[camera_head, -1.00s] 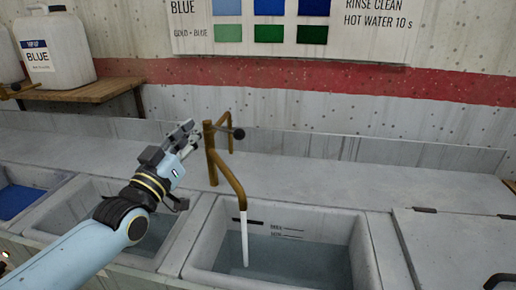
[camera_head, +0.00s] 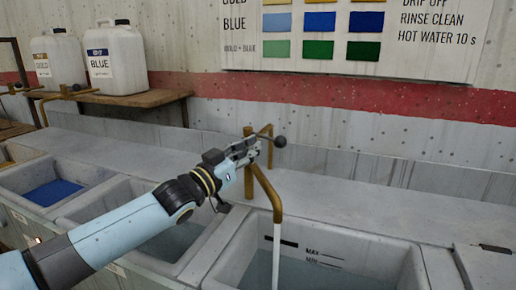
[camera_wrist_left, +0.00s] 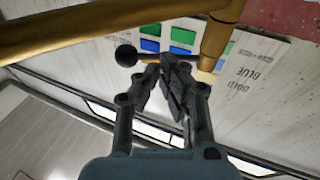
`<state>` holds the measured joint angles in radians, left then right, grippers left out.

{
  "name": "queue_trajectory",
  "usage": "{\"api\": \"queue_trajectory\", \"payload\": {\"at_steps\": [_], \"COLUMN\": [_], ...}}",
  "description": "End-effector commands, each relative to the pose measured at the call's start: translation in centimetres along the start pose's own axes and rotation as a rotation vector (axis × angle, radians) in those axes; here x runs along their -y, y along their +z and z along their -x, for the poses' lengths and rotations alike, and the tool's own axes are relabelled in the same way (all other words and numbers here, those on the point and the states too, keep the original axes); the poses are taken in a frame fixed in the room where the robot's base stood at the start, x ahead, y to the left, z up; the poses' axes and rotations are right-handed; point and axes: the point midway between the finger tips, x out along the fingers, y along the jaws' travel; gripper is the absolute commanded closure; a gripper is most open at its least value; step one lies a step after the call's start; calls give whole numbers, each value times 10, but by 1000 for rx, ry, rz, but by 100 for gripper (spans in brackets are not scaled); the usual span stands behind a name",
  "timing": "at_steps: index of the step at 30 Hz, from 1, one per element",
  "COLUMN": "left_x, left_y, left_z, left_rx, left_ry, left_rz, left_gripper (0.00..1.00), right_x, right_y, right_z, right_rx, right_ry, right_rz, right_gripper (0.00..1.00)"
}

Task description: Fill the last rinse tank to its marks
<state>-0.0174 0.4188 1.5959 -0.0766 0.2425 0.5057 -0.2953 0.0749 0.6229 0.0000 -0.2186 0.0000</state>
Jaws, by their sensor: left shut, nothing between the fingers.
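The rinse tank (camera_head: 236,262) at the lower right has a MAX and a MIN mark (camera_head: 322,258) on its back wall. Its water (camera_head: 310,276) lies around or just below the MIN line; I cannot tell exactly. A brass tap (camera_head: 270,190) stands behind it, and a white stream (camera_head: 276,258) runs from its spout into the tank. The tap lever ends in a black knob (camera_head: 281,141), also in the wrist view (camera_wrist_left: 126,56). My left gripper (camera_head: 254,146) is shut and empty beside the tap post, close to the lever. My right gripper is not in view.
Another grey tank lies left of this one, partly behind my left arm. A basin with blue liquid (camera_head: 52,192) is farther left. White jugs (camera_head: 116,60) stand on a wooden shelf (camera_head: 150,98). A colour chart (camera_head: 350,50) hangs on the wall. The back ledge is mostly clear.

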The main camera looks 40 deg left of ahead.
Motion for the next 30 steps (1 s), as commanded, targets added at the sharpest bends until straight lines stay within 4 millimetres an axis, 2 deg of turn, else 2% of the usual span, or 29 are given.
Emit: {"api": "queue_trajectory", "payload": {"at_steps": [3, 6, 18, 24, 30], "left_x": [0, 0, 0, -7, -8], "left_y": [-2, -2, -1, -2, 3], "left_z": [-15, -21, -24, -43, -50], "left_rx": [-2, -2, -1, -3, -2], "left_ry": [-1, -1, 0, -1, 1], "left_rz": [0, 1, 0, 3, 0], "left_gripper": [100, 100, 100, 100, 100], "right_x": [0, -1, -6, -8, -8], "right_y": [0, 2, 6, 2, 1], "right_z": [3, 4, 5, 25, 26], "right_rx": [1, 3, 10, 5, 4], "right_ry": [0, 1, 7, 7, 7], "right_rz": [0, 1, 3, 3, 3], "right_gripper": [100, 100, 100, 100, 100]}}
